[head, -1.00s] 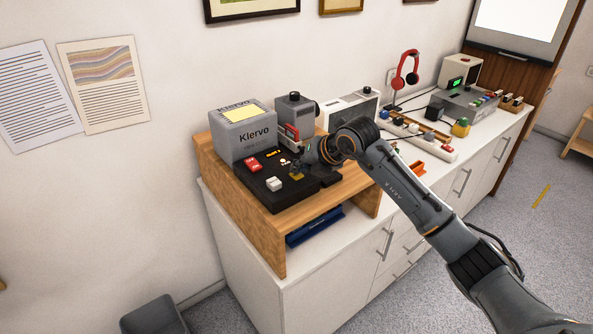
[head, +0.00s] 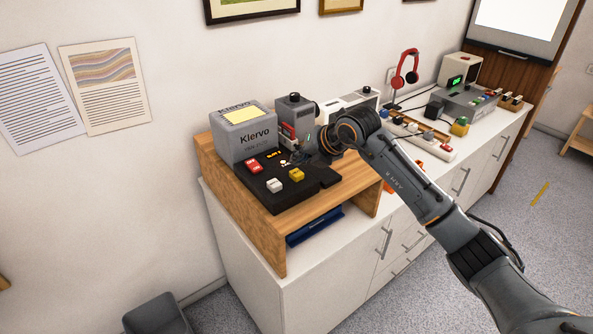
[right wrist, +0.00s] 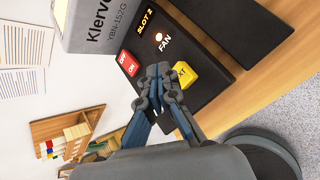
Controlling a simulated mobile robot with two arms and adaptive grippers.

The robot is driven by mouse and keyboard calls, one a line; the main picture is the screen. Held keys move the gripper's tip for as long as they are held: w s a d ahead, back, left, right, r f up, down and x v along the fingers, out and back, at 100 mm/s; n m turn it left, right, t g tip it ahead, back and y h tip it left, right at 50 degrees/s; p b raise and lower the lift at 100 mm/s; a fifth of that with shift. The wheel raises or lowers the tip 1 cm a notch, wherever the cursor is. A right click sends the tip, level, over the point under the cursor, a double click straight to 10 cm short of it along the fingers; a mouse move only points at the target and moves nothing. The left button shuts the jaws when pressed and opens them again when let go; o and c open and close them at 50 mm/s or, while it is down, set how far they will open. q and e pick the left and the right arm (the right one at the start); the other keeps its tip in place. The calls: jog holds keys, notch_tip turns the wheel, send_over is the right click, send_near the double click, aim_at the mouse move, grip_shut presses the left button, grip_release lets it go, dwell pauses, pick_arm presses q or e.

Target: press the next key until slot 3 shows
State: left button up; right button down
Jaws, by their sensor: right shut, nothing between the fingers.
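The black control panel (head: 262,190) lies on the wooden shelf unit. It carries a red OFF/ON switch (head: 253,165), a white key (head: 274,186) and a yellow key (head: 297,174). In the right wrist view, the display (right wrist: 146,21) reads SLOT 2, with a lit lamp (right wrist: 158,37) beside the word FAN. The yellow key (right wrist: 185,73) there shows letters ending in XT, partly hidden by a finger. My right gripper (right wrist: 159,70) is shut and empty over the panel, close to the yellow key; contact cannot be told. My left gripper is out of view.
A grey Klervo box (head: 247,138) with a yellow note stands behind the panel. A grey device (head: 295,115) stands beside it. A blue object (head: 315,227) lies under the shelf. Red headphones (head: 405,68) and a power strip stand farther right on the white cabinet.

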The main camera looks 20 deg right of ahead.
aim_at(299, 173)
notch_tip(299, 173, up, 4)
jog(key=shift+r+p, duration=0.15)
jog(key=shift+p, duration=1)
